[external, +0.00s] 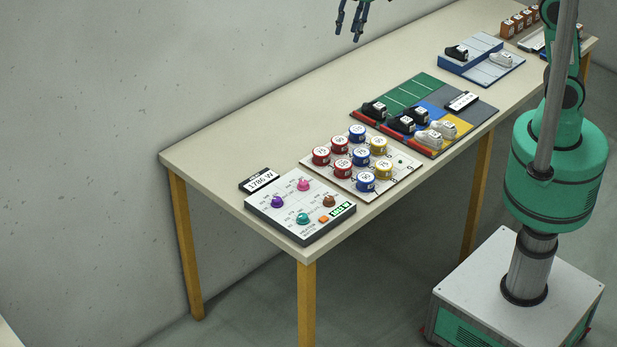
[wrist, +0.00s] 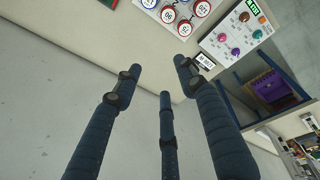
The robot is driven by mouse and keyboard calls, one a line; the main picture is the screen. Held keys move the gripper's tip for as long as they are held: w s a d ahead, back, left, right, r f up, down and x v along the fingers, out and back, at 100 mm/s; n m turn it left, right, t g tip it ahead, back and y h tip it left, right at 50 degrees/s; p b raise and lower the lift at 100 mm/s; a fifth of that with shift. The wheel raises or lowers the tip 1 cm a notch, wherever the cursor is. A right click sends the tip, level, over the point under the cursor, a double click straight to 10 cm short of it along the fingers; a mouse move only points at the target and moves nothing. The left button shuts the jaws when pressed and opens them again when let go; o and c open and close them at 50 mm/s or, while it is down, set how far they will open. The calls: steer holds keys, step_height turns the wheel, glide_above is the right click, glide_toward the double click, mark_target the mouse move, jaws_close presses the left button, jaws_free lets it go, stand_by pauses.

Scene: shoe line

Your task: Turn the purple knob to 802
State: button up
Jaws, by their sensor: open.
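The purple knob (external: 277,202) is on the left corner of a light control panel (external: 291,230) at the near end of the table. In the wrist view the purple knob (wrist: 235,51) sits at upper right, on the tilted panel (wrist: 214,43). Pink (external: 303,185), teal (external: 303,218) and brown (external: 329,201) knobs share the panel. A green display (external: 342,211) is at its right edge; its digits are too small to read surely. My gripper (external: 347,36) is open and empty, high above the table's back edge, well away from the knob. Its fingers (wrist: 158,76) touch nothing.
A black-edged label (external: 260,180) reading about 1786 W lies behind the panel. A board with several red, blue and yellow round pieces (external: 337,177) stands beside it, then a coloured shoe tray (external: 413,87). The tabletop's back left is clear (external: 230,145). The wall is close behind.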

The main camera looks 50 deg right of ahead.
steer(key=w+a+f+n+p, duration=0.2)
steer(key=a+f+n, duration=0.15)
steer(key=a, duration=0.65)
steer(key=n+g+h+p, duration=0.1)
steer(key=n+g+p, duration=0.1)
steer(key=n+p, duration=0.6)
glide_above(277, 199)
steer(key=b, duration=0.1)
step_height(277, 199, down, 20)
steer(key=shift+f+n, duration=0.15)
steer(key=shift+n, duration=0.2)
step_height(277, 199, down, 14)
steer(key=shift+r, duration=0.1)
jaws_close()
